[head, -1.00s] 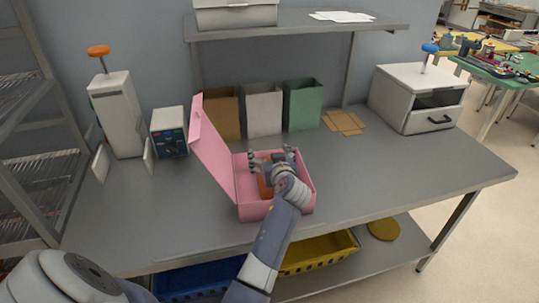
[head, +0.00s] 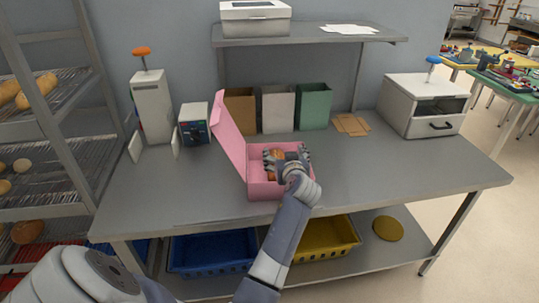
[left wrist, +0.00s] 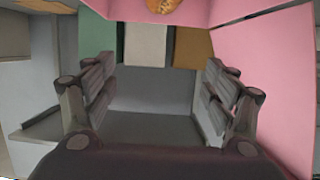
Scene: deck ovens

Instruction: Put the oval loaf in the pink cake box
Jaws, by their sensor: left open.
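The pink cake box (head: 266,190) stands open on the grey table, its lid (head: 232,138) raised on the left. My left gripper (head: 286,158) is over the box's open top with its fingers spread. Brown, crusty bread, apparently the oval loaf (head: 272,155), shows beside the fingers within the box outline; the gripper and arm hide much of it. In the left wrist view the fingers (left wrist: 158,95) are wide apart with nothing between them. Part of the loaf (left wrist: 164,5) shows there at the top edge, against pink card. My right gripper is not in view.
Brown (head: 240,110), white (head: 278,110) and green (head: 313,105) bags stand behind the box. A white drawer unit (head: 420,105) is at the right. A rack (head: 60,145) with bread is at the left. The table's right front is clear.

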